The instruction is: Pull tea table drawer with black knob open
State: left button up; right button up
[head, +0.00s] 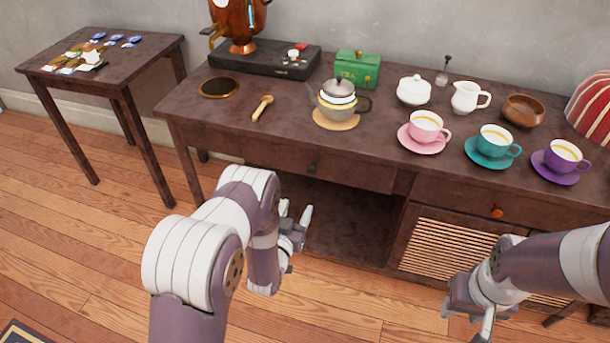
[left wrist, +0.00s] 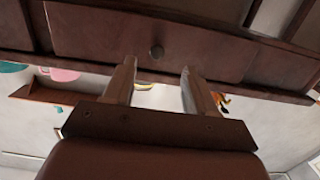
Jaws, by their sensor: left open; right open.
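The tea table (head: 290,140) is dark brown wood. Its left drawer (head: 265,160) is shut and has a small dark knob (head: 312,169). In the left wrist view, the drawer (left wrist: 205,52) appears upside down with the knob (left wrist: 157,52) seen between and beyond the fingertips. My left gripper (head: 296,213) is open and empty, in front of and below the drawer, apart from the knob; its fingers show in the left wrist view (left wrist: 158,70). My right gripper (head: 466,322) is open and empty, low in front of the slatted cabinet door.
A right drawer with an orange knob (head: 497,212) sits above the slatted door (head: 455,245). Cups, a teapot (head: 338,104) and a green box (head: 357,70) stand on the tabletop. A side table (head: 130,50) stands at left. The floor in front is clear.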

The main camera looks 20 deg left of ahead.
aim_at(311, 172)
pick_arm(q)
jog(key=shift+t, duration=0.5)
jog(key=w, duration=0.4)
jog(key=w+r+b, duration=0.1)
jog(key=w, duration=0.3)
jog(key=w+b, duration=0.1)
jog(key=w, duration=0.3)
jog(key=shift+d+r, duration=0.2)
jog(key=shift+r, duration=0.15)
jog(key=shift+w+r, duration=0.1)
jog(key=shift+w, duration=0.3)
grip_shut()
jog(key=shift+s, duration=0.1)
